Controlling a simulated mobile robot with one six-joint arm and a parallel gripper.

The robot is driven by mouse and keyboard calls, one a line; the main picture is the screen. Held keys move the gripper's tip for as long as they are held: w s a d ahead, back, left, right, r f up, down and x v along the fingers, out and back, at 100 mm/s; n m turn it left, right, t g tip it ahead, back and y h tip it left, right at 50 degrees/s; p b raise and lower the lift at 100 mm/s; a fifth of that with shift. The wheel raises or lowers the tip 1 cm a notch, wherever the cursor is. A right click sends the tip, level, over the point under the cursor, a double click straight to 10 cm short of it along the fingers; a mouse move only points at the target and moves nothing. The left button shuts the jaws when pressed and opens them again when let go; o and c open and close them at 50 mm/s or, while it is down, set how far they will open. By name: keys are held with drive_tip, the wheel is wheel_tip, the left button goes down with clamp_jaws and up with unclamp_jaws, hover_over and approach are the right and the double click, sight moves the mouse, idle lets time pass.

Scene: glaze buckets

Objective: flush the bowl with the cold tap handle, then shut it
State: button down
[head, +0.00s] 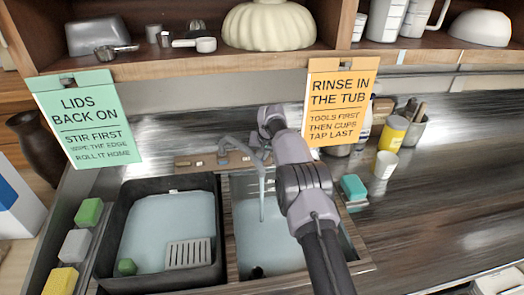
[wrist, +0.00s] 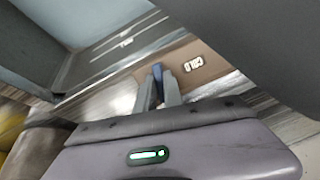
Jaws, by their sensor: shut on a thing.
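My gripper (wrist: 159,88) is shut on the blue cold tap handle (wrist: 158,71), beside a label reading COLD (wrist: 194,63) on a brown strip. In the head view my arm hides most of this grip. The grey tap (head: 236,146) stands behind the sink. A stream of water (head: 262,197) falls from it into the right-hand sink bowl (head: 245,188). Pale water or a pale floor shows in the bowl; I cannot tell which. A small dark thing (head: 258,271) is near its front. My arm covers the bowl's right side.
A dark tub (head: 107,235) with pale liquid, a white grate (head: 188,253) and a green piece stands left. Sponges line its left side. Two hanging signs, green (head: 87,118) and orange (head: 340,100), flank my arm.

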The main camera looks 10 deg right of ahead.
drive_tip(key=shift+r+n+p, duration=0.25)
drive_tip(key=shift+n+p, duration=0.1)
drive_tip(key=shift+n, duration=0.15)
drive_tip(key=shift+f, duration=0.25)
drive_tip(key=c, duration=1.5)
unclamp_jaws()
drive_tip(key=shift+o, duration=0.2)
drive_tip(key=a+p+v, duration=0.1)
drive_tip(key=p+v, duration=0.1)
drive_tip(key=v, duration=1.5)
drive_tip(key=shift+d+r, duration=0.2)
drive_tip(key=shift+d, duration=0.05)
